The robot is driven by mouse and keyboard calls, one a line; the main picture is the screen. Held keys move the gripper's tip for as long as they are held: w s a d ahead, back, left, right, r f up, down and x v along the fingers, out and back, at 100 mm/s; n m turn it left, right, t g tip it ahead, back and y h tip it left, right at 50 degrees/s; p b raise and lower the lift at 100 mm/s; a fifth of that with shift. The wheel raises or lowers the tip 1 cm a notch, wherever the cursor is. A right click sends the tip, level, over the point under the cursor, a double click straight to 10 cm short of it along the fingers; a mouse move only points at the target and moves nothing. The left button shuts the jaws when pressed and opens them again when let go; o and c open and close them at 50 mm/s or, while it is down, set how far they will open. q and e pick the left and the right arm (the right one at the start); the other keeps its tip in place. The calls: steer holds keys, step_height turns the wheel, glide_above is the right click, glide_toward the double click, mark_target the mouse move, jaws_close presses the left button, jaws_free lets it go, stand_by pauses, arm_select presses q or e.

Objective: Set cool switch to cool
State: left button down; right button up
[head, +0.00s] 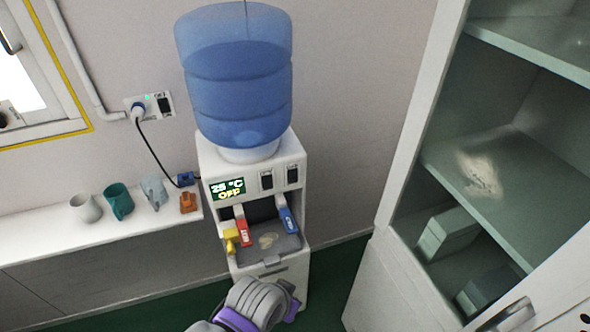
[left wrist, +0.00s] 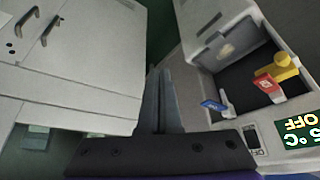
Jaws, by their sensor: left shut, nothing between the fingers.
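The water dispenser (head: 253,160) stands against the wall, with a blue bottle (head: 238,80) on top. Its display (head: 227,189) reads 25 °C and OFF. Two dark rocker switches, a left one (head: 266,180) and a right one (head: 292,175), sit right of the display; their labels are too small to read. One dark switch (left wrist: 251,138) shows in the left wrist view. Below are a red tap (head: 242,231) and a blue tap (head: 287,219). My left gripper (left wrist: 160,85) is shut and empty, apart from the dispenser front. My right gripper is not in view.
A yellow object (head: 231,238) is by the red tap. Several cups, including a teal cup (head: 118,201), stand on the ledge at left. A tall open-shelved cabinet (head: 400,230) stands at right. A cord runs to the wall socket (head: 150,106).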

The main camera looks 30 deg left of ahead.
arm_select(q)
steer(key=shift+w, duration=0.1)
stand_by(0.3)
steer(key=w+a+r+m+y+b, duration=0.1)
steer(key=w+a+r+m+y, duration=0.1)
steer(key=w, duration=0.5)
steer(key=w+a+r+m+t+y+b, duration=0.1)
steer(key=w+r+m+y+b, duration=0.1)
steer(key=w+r, duration=0.3)
steer(key=w+a+r+m+y+b, duration=0.1)
steer(key=w+a+r+m+y, duration=0.1)
steer(key=w, duration=0.7)
steer(key=shift+a+r+m+t+y, duration=0.3)
steer(key=shift+r+m+y, duration=0.5)
steer(key=shift+m+y, duration=0.35)
